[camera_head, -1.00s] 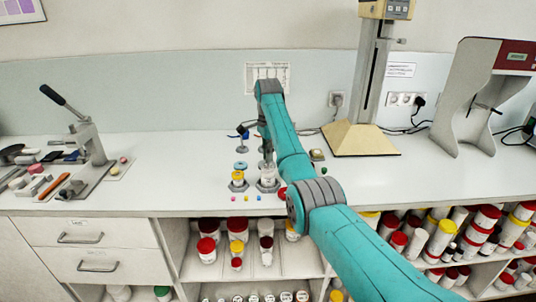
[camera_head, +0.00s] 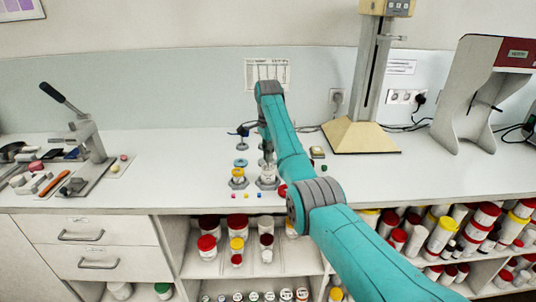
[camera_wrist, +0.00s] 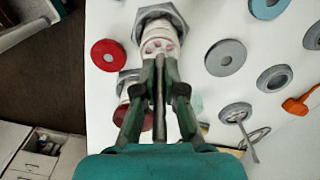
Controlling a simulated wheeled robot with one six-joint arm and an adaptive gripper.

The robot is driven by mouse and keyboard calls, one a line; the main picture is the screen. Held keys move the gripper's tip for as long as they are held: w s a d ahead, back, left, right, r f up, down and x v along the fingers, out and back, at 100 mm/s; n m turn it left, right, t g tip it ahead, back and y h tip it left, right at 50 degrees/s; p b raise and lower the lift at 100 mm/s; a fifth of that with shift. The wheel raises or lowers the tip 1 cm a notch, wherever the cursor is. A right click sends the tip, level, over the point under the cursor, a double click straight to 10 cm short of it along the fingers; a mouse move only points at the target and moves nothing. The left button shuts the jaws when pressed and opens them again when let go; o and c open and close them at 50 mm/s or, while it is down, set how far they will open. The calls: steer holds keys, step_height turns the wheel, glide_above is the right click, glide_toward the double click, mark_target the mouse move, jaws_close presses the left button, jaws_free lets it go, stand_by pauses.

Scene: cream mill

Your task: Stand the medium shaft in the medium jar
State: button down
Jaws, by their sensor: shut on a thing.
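My gripper (camera_wrist: 160,85) is shut on a thin grey shaft (camera_wrist: 159,110), which runs upright between its fingers in the wrist view. I take it to be the medium shaft. A whitish jar with pinkish marks (camera_wrist: 160,38) stands in a grey hexagonal holder (camera_wrist: 178,14) just beyond the fingertips. The shaft's far end is hidden, so I cannot tell whether it is in the jar. In the head view my gripper is over a white jar (camera_head: 267,180), partly hidden by the arm. A yellow and white jar (camera_head: 238,177) stands in a holder to its left.
A lever press (camera_head: 90,140) stands at left and a beige-based column stand (camera_head: 360,138) at right.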

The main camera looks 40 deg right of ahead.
mark_target(268, 166)
steer(key=shift+f, duration=0.4)
stand_by(0.4)
steer(key=shift+f, duration=2.5)
steer(key=c, duration=1.2)
jaws_free()
steer(key=c, duration=0.3)
steer(key=shift+o, duration=0.9)
steer(key=shift+r, duration=0.1)
